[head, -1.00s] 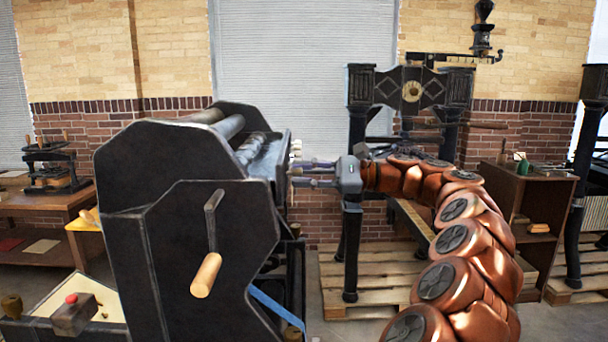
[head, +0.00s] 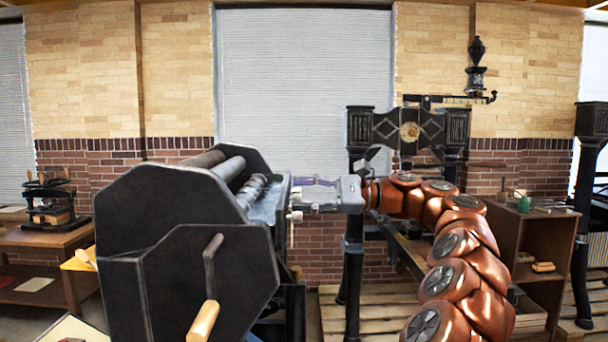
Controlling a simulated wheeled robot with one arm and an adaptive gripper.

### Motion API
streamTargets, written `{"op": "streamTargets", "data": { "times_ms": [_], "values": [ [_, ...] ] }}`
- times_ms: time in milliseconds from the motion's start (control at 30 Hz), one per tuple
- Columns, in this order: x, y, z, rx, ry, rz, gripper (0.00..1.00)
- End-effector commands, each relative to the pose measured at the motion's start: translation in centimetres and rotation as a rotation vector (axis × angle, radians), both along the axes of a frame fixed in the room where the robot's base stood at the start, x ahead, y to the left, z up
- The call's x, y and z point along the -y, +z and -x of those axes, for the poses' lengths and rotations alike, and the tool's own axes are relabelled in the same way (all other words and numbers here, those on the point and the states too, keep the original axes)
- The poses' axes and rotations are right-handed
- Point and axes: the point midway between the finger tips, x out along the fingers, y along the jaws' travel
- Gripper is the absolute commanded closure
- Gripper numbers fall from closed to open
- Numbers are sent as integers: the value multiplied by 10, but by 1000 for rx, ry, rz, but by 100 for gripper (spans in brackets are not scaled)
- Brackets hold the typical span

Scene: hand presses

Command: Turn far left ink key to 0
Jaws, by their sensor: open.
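The dark press (head: 200,210) with rollers (head: 228,168) and an ink trough (head: 268,190) stands at centre left in the head view. Small pale ink keys (head: 296,192) stick out along its right side. My gripper (head: 300,192) reaches in from the right, open, with its fingers at the keys. I cannot tell whether the fingers touch a key. Which key is the far left one and its setting are too small to tell.
A wooden crank handle (head: 204,320) sticks out at the press's near side. A black iron press (head: 355,225) stands behind my arm on pallets. A brown cabinet (head: 535,215) is at the right. A work table (head: 40,237) with a small press is at the left.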

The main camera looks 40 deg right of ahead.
Motion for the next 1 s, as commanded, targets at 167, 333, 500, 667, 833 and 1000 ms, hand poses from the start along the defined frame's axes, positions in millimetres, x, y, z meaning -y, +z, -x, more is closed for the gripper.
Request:
{"op": "streamTargets", "data": {
  "times_ms": [167,333,500,667,833,1000],
  "values": [
    [1,20,-1,3,-4,1,50],
    [2,33,-1,-2,-3,-1,50],
    [1,43,-1,-2,-1,-1,50],
    [0,46,0,-2,1,-1,50],
    [0,47,0,-2,1,-2,50],
    [0,47,0,-3,1,-3,49]
  ]
}}
